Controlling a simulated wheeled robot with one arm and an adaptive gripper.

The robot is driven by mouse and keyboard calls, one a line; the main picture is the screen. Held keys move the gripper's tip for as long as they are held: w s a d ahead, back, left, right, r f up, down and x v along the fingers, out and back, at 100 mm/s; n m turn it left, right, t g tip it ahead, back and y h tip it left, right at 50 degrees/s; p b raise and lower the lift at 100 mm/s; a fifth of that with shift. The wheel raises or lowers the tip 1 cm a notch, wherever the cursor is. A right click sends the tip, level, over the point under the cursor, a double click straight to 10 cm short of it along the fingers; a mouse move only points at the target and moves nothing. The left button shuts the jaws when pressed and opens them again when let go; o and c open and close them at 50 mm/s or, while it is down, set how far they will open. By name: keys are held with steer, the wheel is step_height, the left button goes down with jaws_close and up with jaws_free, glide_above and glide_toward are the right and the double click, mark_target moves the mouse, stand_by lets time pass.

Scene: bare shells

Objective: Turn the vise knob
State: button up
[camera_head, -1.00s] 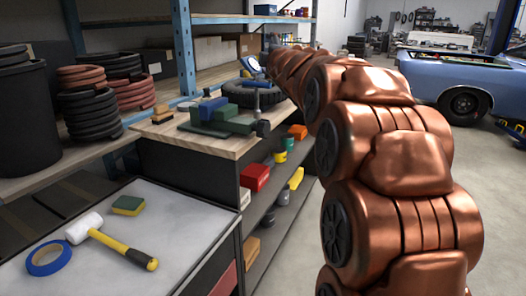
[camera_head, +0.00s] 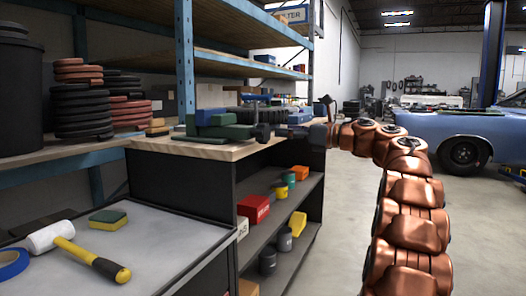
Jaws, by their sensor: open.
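The green and blue vise (camera_head: 222,126) sits on the wooden bench top (camera_head: 180,146), near its front edge. A dark round knob (camera_head: 262,132) shows at the vise's right end. My gripper (camera_head: 296,130) is at the end of my copper-coloured arm, to the right of the knob and at about its height. It looks small and dark here and its fingers are hard to make out. It is open, and I see nothing held in it. I cannot tell how wide the gap between it and the knob is.
Below the bench top, shelves hold a red box (camera_head: 253,208), a yellow item (camera_head: 297,223) and several cans. A mallet (camera_head: 78,254), a sponge (camera_head: 108,220) and blue tape (camera_head: 12,262) lie on the grey cabinet top. Floor to the right is clear up to the blue car (camera_head: 440,135).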

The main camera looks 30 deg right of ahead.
mark_target(267, 134)
steer(key=x, duration=0.3)
steer(key=f+b+x, duration=0.1)
steer(key=x, duration=0.3)
steer(key=shift+w+a+f, duration=0.1)
steer(key=shift+a+f, duration=0.05)
steer(key=shift+f, duration=0.05)
